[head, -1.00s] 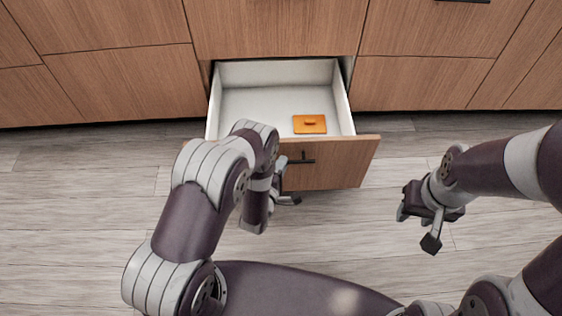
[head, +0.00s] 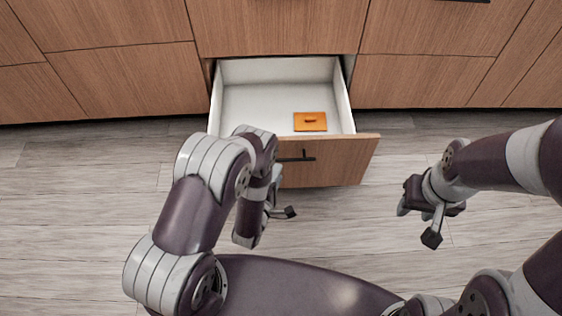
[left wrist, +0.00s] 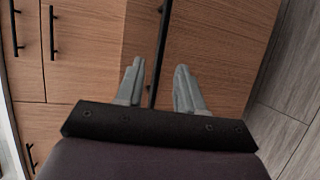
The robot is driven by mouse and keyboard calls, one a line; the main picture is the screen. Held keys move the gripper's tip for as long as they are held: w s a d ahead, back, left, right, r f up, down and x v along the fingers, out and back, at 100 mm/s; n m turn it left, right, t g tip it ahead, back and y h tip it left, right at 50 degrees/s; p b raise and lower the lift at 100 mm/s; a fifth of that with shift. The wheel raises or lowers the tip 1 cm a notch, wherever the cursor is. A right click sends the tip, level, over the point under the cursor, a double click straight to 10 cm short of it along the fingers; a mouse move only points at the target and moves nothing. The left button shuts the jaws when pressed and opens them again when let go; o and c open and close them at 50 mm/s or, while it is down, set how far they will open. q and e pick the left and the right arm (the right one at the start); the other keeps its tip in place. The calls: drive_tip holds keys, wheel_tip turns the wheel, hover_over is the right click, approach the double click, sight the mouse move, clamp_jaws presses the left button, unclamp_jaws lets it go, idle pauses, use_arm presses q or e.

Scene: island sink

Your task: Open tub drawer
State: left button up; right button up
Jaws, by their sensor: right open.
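The drawer (head: 335,174) is pulled well out from the cabinet, its white inside showing in the head view. Its dark bar handle (head: 303,156) is on the wooden front. An orange lidded piece (head: 310,121) lies inside. My left gripper (head: 286,211) is just in front of the drawer front, below the handle in the head view. In the left wrist view its two fingers (left wrist: 157,84) are apart, with the handle (left wrist: 160,55) running between and beyond them. The fingers do not close on it. My right gripper (head: 419,222) is open and empty, right of the drawer above the floor.
Wooden cabinet fronts (head: 125,85) line the back on both sides of the drawer. More dark handles (left wrist: 54,32) show in the left wrist view. Grey plank floor (head: 80,190) is clear around the drawer.

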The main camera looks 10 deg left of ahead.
use_arm(q)
drive_tip(key=d+p+v, duration=0.1)
drive_tip(key=v, duration=0.6)
drive_tip(key=shift+a+p, duration=0.3)
drive_tip(key=shift+a, duration=0.15)
drive_tip(key=shift+s, duration=0.1)
